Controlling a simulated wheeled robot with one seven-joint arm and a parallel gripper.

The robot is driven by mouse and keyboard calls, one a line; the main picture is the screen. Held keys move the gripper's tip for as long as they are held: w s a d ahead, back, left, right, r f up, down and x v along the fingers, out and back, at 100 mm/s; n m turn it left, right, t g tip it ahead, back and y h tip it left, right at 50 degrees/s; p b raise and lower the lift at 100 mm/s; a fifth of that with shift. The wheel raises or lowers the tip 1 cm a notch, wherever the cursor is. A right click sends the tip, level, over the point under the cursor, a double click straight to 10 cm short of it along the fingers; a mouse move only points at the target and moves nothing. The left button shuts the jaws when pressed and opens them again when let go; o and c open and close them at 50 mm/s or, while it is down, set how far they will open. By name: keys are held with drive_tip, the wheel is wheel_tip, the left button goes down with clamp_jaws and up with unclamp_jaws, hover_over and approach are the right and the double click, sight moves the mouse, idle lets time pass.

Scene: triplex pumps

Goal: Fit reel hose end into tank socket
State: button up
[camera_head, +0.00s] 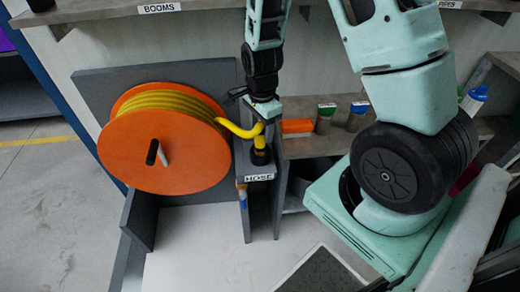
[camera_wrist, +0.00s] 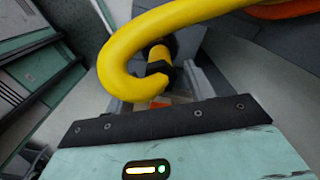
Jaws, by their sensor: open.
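The yellow hose (camera_head: 238,129) comes off the orange reel (camera_head: 150,165) and bends down to its end (camera_head: 260,148), which has a black fitting and stands upright at the grey ledge labelled HOSE. My gripper (camera_head: 264,117) is just above this end, pointing down. In the wrist view, the hose (camera_wrist: 120,50) loops across the front of the gripper. The yellow and black hose end (camera_wrist: 158,62) lies between and beyond the open fingers (camera_wrist: 155,90); I cannot tell whether they touch it. I cannot make out the tank socket in either view.
A shelf (camera_head: 330,145) right of the hose ledge holds an orange block (camera_head: 297,126) and small containers with green and blue tops. An upper shelf labelled BOOMS (camera_head: 110,10) runs above. A grey panel stands behind the reel. Pale floor lies open below the ledge.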

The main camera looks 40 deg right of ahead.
sight(260, 139)
drive_tip(key=f, duration=0.2)
drive_tip(key=f+b, duration=0.1)
drive_tip(key=f, duration=0.1)
drive_tip(key=shift+a+f, duration=0.2)
drive_tip(key=shift+f, duration=0.2)
clamp_jaws()
drive_tip(key=shift+r, duration=0.1)
